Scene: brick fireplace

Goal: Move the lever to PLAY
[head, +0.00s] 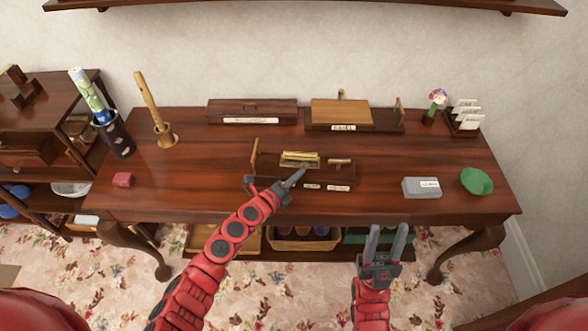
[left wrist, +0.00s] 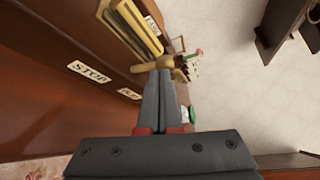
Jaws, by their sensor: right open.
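A dark wooden music box (head: 318,174) stands in the middle of the table, with a brass mechanism (head: 300,160) in it. Small labels on its front read STOP (left wrist: 88,72) and apparently PLAY (left wrist: 129,94); the second is blurred. A light wooden lever (head: 339,161) is at the box's right side, behind the PLAY label; it seems to show beside my fingertips in the left wrist view (left wrist: 143,67). My left gripper (head: 297,175) is shut, at the box's front left of the lever. Contact is unclear. My right gripper (head: 386,240) is open and empty before the table's front edge.
Two wooden boxes (head: 252,111) (head: 341,113) stand at the back of the table (head: 230,185). A grey block (head: 421,187) and a green bowl (head: 477,181) are at right. A red block (head: 123,179) and a brass-based stick (head: 165,133) are at left.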

